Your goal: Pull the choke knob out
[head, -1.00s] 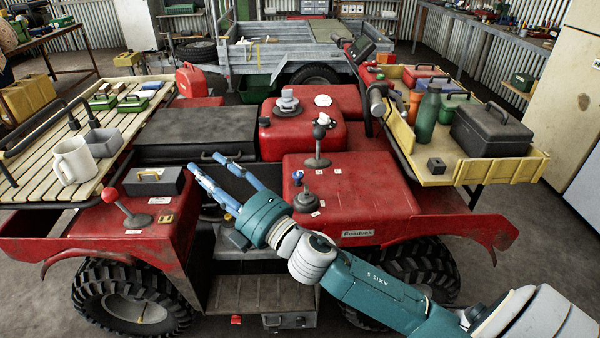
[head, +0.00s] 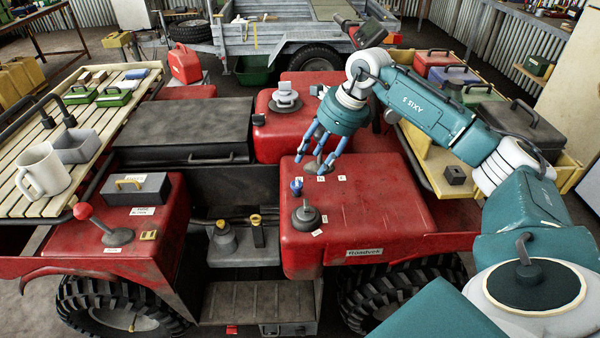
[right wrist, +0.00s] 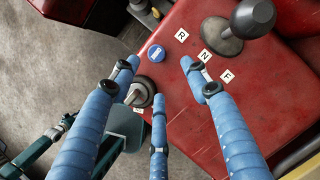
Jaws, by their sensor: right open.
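A small blue knob (head: 296,187), probably the choke knob, stands on the red body panel (head: 360,215). In the right wrist view the blue knob (right wrist: 155,53) shows a round top with a white mark. My right gripper (head: 322,160) is open and empty, pointing down over the panel, just right of and behind the knob in the head view. In the right wrist view its blue fingers (right wrist: 162,78) are spread, and the knob lies between and beyond the two upper fingertips, apart from them. My left gripper is not in view.
A grey round switch (head: 306,214) sits just in front of the knob. A gear lever with a dark ball (right wrist: 252,18) and R, N, F labels stands close by, partly hidden by my gripper in the head view. A yellow tray (head: 435,165) with boxes lies right.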

